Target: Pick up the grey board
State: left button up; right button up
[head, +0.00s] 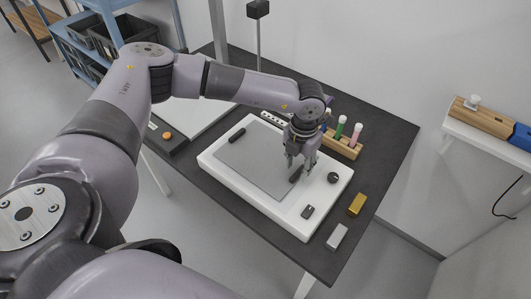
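The grey board (243,160) is a flat rectangle lying on a larger white slab (225,176) on the dark table. My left gripper (299,168) points down over the right end of the grey board. Its fingers look apart, with a small dark piece (296,175) below or between them. I cannot tell whether the fingers touch that piece or the board. The gripper and wrist hide part of the board's right end and far edge. My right gripper is not in view.
Dark pieces lie on the slab at its far left (237,135), right (333,178) and front (308,211). A wooden rack (343,146) with tubes stands behind the gripper. A yellow block (356,204) and a grey block (337,236) lie near the table's right edge.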

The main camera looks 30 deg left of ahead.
pick_arm(q)
jog(key=shift+f, duration=1.4)
jog(key=shift+c, duration=0.3)
grip_shut()
